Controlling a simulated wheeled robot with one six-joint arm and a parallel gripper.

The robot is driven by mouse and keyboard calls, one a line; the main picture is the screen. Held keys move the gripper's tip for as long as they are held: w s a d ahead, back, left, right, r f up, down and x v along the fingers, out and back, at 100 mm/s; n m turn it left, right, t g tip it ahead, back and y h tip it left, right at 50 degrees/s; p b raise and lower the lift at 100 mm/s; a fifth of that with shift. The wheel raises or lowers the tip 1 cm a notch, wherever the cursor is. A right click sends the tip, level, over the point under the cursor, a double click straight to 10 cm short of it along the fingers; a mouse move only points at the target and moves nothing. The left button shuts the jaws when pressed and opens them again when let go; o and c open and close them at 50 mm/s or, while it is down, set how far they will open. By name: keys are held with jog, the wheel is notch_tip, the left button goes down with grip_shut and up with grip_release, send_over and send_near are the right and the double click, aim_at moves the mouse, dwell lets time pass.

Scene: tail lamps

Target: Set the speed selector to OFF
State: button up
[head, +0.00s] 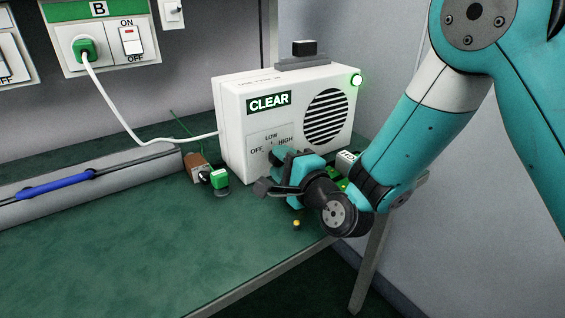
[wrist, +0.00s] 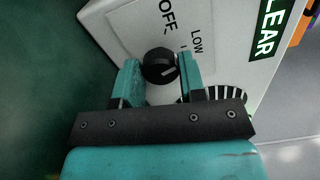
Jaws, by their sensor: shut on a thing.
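My gripper (wrist: 157,72) is shut on the selector, one finger on each side. In the head view my gripper (head: 282,172) hides the selector, and in the wrist view it hides HIGH.
A white cord runs from the unit to a green plug (head: 84,48) in socket B. Left of my gripper are a green-topped item (head: 219,178) and a brown block (head: 196,166). A small yellow knob (head: 296,223) lies near the front edge. The bench's front left is clear.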

jog(key=n, duration=0.4)
jog(key=shift+d+f, duration=0.15)
jog(key=shift+w+n+b, duration=0.1)
jog(key=shift+n+b, duration=0.4)
jog(key=shift+n, duration=1.7)
jog(key=o, duration=0.8)
jog(key=shift+d, duration=0.1)
jog(key=shift+c, duration=0.2)
jog(key=shift+o, duration=0.8)
